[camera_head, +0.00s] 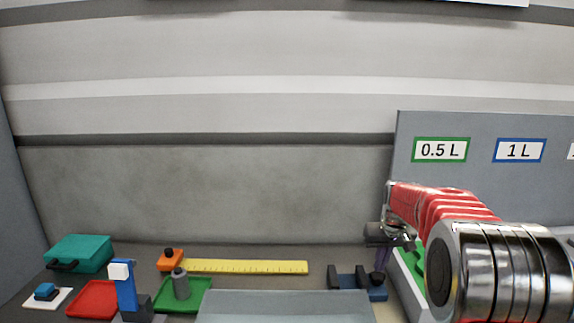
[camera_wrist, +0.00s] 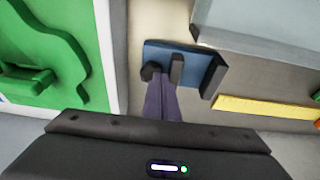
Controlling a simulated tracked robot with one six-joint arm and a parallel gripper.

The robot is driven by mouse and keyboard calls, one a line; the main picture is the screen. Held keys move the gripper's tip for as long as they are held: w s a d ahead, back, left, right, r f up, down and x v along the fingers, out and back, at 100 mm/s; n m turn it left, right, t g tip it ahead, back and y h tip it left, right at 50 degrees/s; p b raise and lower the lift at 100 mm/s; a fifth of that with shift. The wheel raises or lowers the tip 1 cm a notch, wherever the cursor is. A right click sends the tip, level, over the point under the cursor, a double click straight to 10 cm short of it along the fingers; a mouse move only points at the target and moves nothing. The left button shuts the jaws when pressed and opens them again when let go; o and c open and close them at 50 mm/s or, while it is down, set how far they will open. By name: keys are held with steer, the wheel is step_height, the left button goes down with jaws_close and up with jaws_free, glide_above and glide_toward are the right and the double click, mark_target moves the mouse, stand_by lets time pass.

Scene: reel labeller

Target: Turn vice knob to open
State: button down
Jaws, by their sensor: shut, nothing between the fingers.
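The vice (camera_head: 376,294) has a blue base and dark upright jaws, and stands on the bench at the front right of the head view. In the wrist view the vice (camera_wrist: 207,62) lies just ahead of my fingers, with a gap between its jaws. Its small dark knob (camera_wrist: 150,70) is at the left end, partly covered by my fingertips. My gripper (camera_wrist: 161,78) is shut and empty, its purple-grey fingers pointing at the knob end. I cannot tell whether they touch the knob. In the head view my gripper (camera_head: 381,270) is above the vice's right end.
A green panel in a white frame (camera_wrist: 104,40) stands close left of the vice in the wrist view. A grey-blue plate (camera_head: 285,306) lies on the other side. A yellow ruler (camera_head: 245,267) lies behind. A teal box (camera_head: 80,252) and red tray (camera_head: 92,298) are far left.

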steer(key=shift+s+x, duration=0.25)
steer(key=shift+x, duration=0.8)
steer(key=shift+s+x, duration=0.25)
steer(key=shift+x, duration=0.8)
steer(key=shift+s+x, duration=0.25)
steer(key=shift+x, duration=0.8)
steer(key=shift+s+d+f, duration=0.1)
steer(key=shift+d+f, duration=0.05)
steer(key=shift+d, duration=0.9)
steer(key=shift+d, duration=0.55)
steer(key=shift+d, duration=0.1)
steer(key=shift+s, duration=0.2)
steer(key=w+v, duration=0.1)
steer(key=v, duration=0.4)
steer(key=shift+r, duration=0.6)
